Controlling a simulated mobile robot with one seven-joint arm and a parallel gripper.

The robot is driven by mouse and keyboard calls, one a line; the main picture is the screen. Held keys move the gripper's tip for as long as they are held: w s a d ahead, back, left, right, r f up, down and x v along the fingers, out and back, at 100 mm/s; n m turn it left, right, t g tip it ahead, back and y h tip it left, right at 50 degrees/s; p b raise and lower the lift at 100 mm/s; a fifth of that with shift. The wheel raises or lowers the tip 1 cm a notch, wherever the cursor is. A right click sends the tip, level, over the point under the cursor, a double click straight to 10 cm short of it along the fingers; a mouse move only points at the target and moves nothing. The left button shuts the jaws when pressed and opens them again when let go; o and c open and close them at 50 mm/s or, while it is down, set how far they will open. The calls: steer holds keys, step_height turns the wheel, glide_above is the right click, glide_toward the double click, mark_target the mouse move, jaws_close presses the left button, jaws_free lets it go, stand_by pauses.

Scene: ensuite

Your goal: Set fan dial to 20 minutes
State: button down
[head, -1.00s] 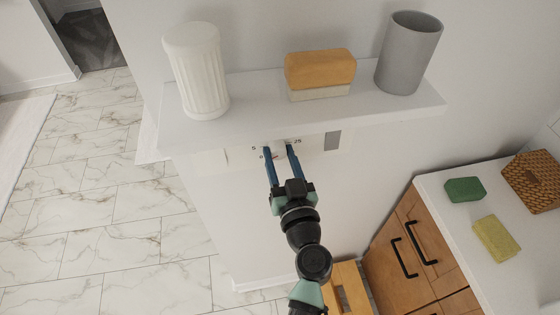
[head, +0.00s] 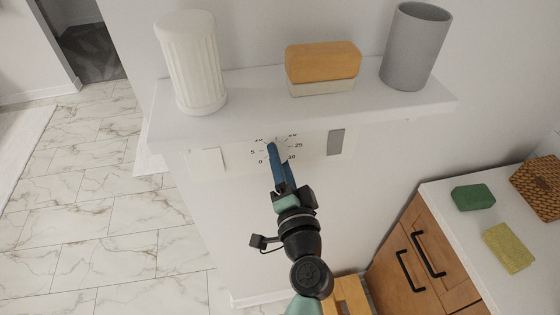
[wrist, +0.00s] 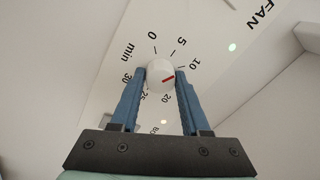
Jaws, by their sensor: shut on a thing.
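The shelf (head: 250,112) above the panel holds a white ribbed cup (head: 192,62), an orange-topped block (head: 322,66) and a grey cup (head: 415,46). At right, a counter (head: 465,228) holds a green sponge (head: 473,197), a yellow sponge (head: 509,248) and a wicker basket (head: 540,188).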

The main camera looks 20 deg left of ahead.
steer(key=shift+m+h+p, duration=0.5)
steer(key=shift+m+p, duration=3.2)
steer(key=shift+m, duration=7.1)
steer(key=shift+c, duration=1.9)
jaws_free()
steer(key=b+v, duration=0.2)
steer(key=v, duration=1.1)
steer(key=shift+a, duration=0.15)
steer(key=shift+s+f, duration=0.1)
steer(key=shift+s, duration=0.05)
